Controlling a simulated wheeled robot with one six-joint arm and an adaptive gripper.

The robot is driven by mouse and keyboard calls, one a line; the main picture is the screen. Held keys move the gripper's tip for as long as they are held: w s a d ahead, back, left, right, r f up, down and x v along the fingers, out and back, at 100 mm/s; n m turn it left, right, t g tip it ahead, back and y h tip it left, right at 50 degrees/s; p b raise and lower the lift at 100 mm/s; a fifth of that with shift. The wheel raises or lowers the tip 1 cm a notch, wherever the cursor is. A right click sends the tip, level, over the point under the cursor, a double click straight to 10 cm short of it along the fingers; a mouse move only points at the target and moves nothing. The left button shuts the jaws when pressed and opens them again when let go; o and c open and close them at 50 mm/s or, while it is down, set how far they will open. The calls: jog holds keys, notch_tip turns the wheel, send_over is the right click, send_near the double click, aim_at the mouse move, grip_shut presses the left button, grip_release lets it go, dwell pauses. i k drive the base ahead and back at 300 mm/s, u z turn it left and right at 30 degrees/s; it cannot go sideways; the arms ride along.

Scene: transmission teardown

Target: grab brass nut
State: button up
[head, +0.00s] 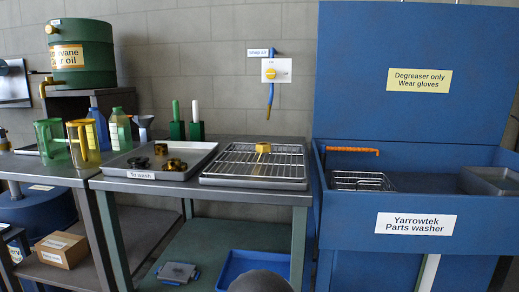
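A yellow brass-coloured block (263,147), nut-like in outline, sits on the wire rack (236,166) over a shallow grey tray, near its back edge. A second, darker brass-coloured piece (175,165) lies in the grey tray labelled "To wash" (201,158), left of the rack. It is too small to tell its exact shape, or which of the two is the brass nut. My gripper is not in view.
Dark ring-like parts (138,162) lie in the wash tray. Jugs (83,143) and bottles (120,128) stand at left. The blue parts washer (415,225) with an orange spout (350,150) stands right of the bench. A blue bin (240,266) sits below on the shelf.

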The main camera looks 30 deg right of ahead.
aim_at(263, 147)
jog(key=z, duration=2.55)
jog(key=k, duration=1.1)
jog(key=u, duration=1.2)
jog(key=i, duration=0.5)
